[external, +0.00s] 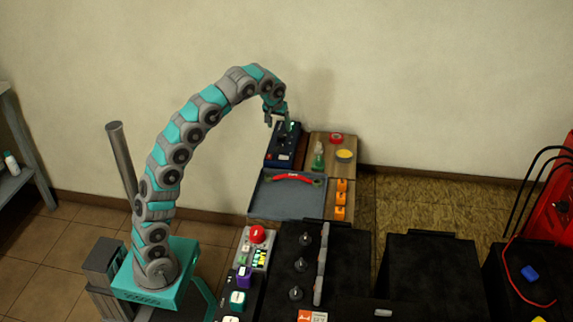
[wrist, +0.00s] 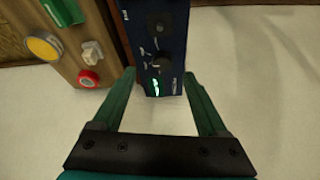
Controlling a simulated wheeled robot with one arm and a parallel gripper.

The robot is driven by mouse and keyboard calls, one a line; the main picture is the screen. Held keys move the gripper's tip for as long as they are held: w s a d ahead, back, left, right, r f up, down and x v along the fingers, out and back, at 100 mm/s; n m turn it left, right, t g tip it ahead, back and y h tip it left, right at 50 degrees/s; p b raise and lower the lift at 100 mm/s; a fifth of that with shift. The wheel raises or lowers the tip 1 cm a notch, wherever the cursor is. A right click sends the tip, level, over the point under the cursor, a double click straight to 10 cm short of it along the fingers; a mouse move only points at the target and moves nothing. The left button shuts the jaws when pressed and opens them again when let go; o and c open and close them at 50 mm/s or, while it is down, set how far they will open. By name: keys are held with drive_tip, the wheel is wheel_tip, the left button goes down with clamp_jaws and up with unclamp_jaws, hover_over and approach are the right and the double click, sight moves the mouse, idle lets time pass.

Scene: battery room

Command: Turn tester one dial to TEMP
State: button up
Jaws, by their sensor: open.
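The tester is a dark blue box (external: 283,146) on the wooden bench behind the grey tray. In the wrist view the tester (wrist: 172,42) lies ahead, between and beyond my fingers. Its face carries a round black dial (wrist: 161,64) with small pale marks around it, and another dark knob (wrist: 158,25) farther up. A small green-lit display (wrist: 155,87) sits near the close edge. The markings are too small to read, so I cannot tell the dial's setting. My gripper (external: 277,119) is open and empty above the far end of the tester; its fingers (wrist: 159,76) flank the dial area.
A grey-blue tray (external: 262,200) with a red-handled tool (external: 293,177) lies in front. The wall is close behind.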

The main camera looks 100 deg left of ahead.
sight(281, 136)
drive_tip(key=shift+n, duration=0.4)
drive_tip(key=x, duration=0.4)
drive_tip(key=a+x, duration=0.1)
drive_tip(key=x, duration=0.3)
drive_tip(key=shift+s+a+p, duration=0.15)
drive_tip(key=shift+a+p, duration=0.05)
drive_tip(key=shift+p, duration=0.15)
drive_tip(key=shift+r, duration=0.1)
clamp_jaws()
